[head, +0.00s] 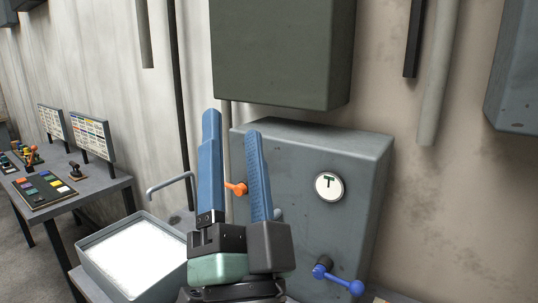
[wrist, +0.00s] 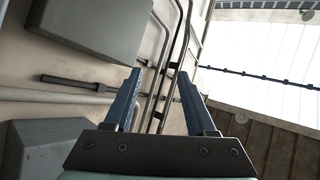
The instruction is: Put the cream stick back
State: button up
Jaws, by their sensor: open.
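I cannot make out a cream stick in either view. A round cream disc with a dark T (head: 329,186) is on the front of the grey wall box (head: 362,160). An orange lever (head: 236,188) shows between my fingers, at the left of the box. A blue lever (head: 342,284) sticks out low on the box's front. My gripper (head: 231,122) is open and empty, its blue fingers pointing up in front of the box. In the wrist view my gripper (wrist: 160,72) has its fingers apart with nothing between them, facing wall pipes.
A tray with a bright white inside and grey rim (head: 88,259) is at lower left. A table (head: 84,190) with a button panel (head: 44,188), small levers and upright label boards (head: 94,138) stands further left. A dark green box (head: 282,50) hangs above the grey box.

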jog(key=s+d+r+n+h, duration=0.1)
jog(key=s+r+n+h, duration=0.1)
jog(key=r, duration=0.3)
jog(key=s+d+r+n+t+h, duration=0.1)
jog(key=s+d+r+n+h, duration=0.1)
jog(key=s+r+n, duration=0.2)
notch_tip(320, 180, up, 2)
jog(key=shift+s+d+r+n, duration=0.15)
jog(key=shift+s+r+n, duration=0.1)
jog(key=shift+n, duration=0.35)
jog(key=shift+f, duration=0.1)
